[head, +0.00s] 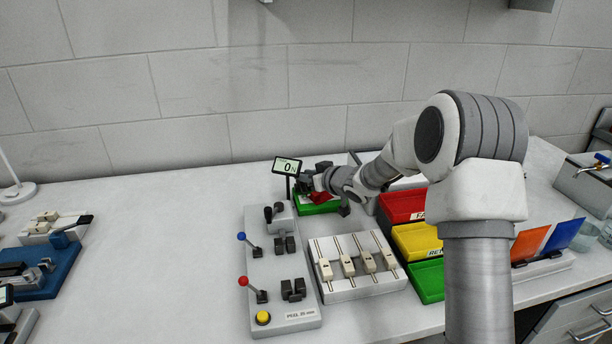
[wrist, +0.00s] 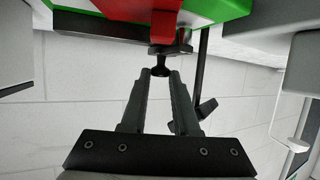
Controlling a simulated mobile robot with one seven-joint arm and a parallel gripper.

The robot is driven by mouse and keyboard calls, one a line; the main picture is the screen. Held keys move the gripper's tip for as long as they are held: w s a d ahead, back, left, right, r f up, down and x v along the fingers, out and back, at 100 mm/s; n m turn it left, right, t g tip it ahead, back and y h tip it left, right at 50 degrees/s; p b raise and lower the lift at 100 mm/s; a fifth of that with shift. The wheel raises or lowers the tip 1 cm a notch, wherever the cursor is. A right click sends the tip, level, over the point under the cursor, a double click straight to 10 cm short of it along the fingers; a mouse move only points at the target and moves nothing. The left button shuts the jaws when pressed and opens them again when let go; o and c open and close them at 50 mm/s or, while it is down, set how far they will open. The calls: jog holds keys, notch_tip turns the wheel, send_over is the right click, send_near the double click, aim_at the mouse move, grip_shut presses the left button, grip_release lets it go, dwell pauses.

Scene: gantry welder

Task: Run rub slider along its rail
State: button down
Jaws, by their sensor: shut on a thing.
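In the wrist view my gripper (wrist: 160,76) is shut on a small black knob (wrist: 161,67). The knob hangs on a dark plate beside a red block (wrist: 153,10), which I take to be the rub slider. The red block sits against a green base (wrist: 233,8) with a white band. In the head view my gripper (head: 316,182) is at this small green station (head: 322,209) at the back of the bench. The red part (head: 318,195) shows there. My gripper and wrist hide much of the slider, and the rail cannot be made out.
A display reading 0 N (head: 287,166) stands just left of my gripper. In front are a grey lever panel (head: 300,319) and a white block (head: 343,295) with several small slides. Red, yellow and green bins (head: 428,281) stand right.

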jog(key=d+p, duration=0.3)
jog(key=shift+w+d+r, duration=0.25)
jog(key=shift+w, duration=0.15)
jog(key=shift+w+d+f+p, duration=0.1)
jog(key=shift+d+f+p, duration=0.05)
jog(key=shift+d+p, duration=0.35)
jog(key=shift+f, duration=0.1)
jog(key=c, duration=0.9)
grip_release()
jog(key=shift+c, duration=0.2)
jog(key=shift+d, duration=0.1)
